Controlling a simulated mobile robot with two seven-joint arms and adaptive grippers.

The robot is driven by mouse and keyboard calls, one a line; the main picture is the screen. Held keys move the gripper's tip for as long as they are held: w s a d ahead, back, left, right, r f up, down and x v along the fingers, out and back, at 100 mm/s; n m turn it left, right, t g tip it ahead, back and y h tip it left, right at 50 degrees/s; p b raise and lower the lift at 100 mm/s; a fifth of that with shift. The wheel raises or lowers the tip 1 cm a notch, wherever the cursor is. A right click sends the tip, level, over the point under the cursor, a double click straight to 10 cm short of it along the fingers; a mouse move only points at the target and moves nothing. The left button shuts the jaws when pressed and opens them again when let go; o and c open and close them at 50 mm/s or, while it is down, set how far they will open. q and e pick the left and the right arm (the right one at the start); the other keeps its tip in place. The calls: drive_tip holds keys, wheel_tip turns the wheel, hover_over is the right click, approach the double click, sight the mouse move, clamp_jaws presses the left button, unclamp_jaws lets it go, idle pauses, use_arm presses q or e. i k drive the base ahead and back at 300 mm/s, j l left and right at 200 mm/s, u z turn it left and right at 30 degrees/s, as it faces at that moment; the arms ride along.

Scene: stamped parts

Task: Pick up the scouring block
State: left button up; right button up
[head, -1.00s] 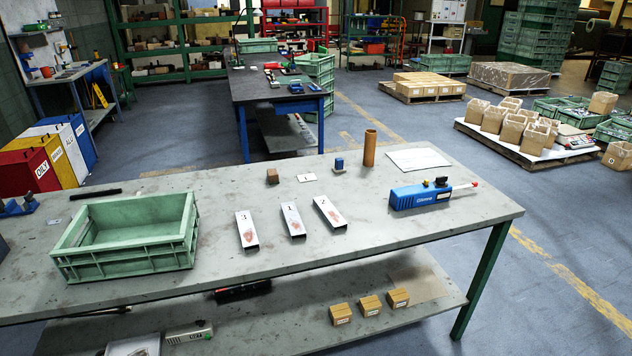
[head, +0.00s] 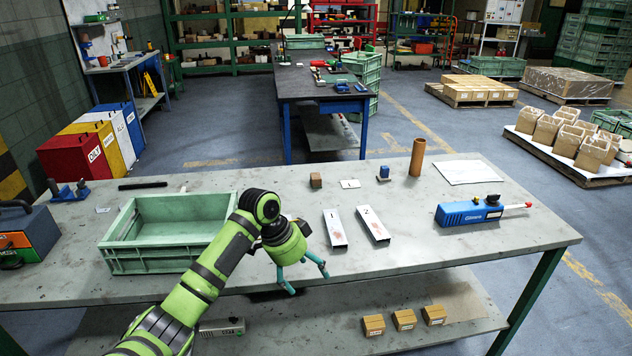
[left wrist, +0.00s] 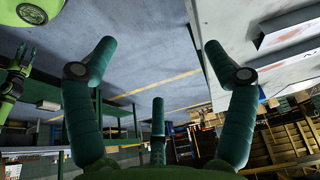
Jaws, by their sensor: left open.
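A small brown block (head: 316,180), which looks like the scouring block, sits on the grey workbench (head: 480,165) near its back edge, left of a white card. My left gripper (head: 308,278) is open and empty over the bench's front edge, nearer to me than the block and well apart from it. Its spread fingers also show in the left wrist view (left wrist: 159,45), pointing toward the floor and bench edge. The block does not show clearly there. Green arm parts at the left of the wrist view look like my right arm; its jaws are too small to read.
A green crate (head: 125,228) stands left of my arm.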

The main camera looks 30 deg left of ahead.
sight(316, 180)
drive_tip(key=i+j, duration=0.6)
drive_tip(key=i, duration=0.15)
drive_tip(key=i+j, duration=0.6)
drive_tip(key=i, duration=0.15)
